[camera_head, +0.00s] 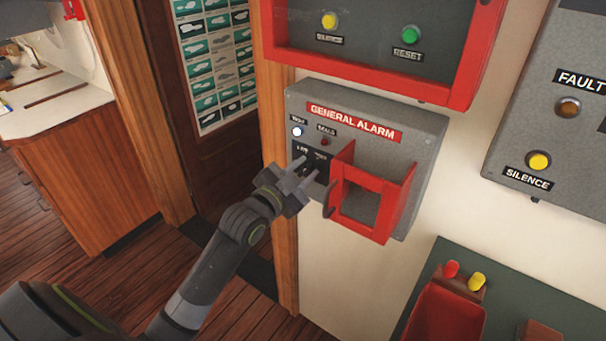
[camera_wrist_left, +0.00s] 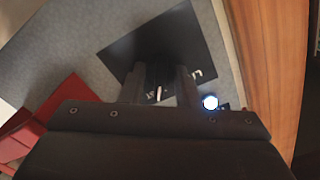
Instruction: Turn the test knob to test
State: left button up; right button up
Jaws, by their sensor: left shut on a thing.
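The grey general alarm box (camera_head: 418,138) is on the wall in the head view, with a red label. Its test knob sits on a black plate (camera_head: 297,149) at the box's lower left; the plate also shows in the left wrist view (camera_wrist_left: 203,45). My left gripper (camera_head: 305,170) reaches the plate from below and is shut on the knob. In the left wrist view the two fingers (camera_wrist_left: 160,88) close around the knob, which they mostly hide. A white pointer mark shows between them. The knob's setting cannot be read. My right gripper is not in view.
A red guard frame (camera_head: 388,190) sticks out just right of the gripper. A lit white lamp (camera_head: 297,131) is above the plate. A red-framed panel (camera_head: 372,75) hangs above, and a fault panel (camera_head: 540,110) is at right. A wooden door post (camera_head: 277,110) stands left.

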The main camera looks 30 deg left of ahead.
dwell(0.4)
pick_arm(q)
jog(key=o, duration=1)
jog(key=shift+c, duration=0.2)
jog(key=s+a+b, duration=0.1)
jog(key=s+a, duration=0.1)
jog(key=s, duration=1.5)
jog(key=shift+a, duration=0.2)
jog(key=shift+s, duration=0.1)
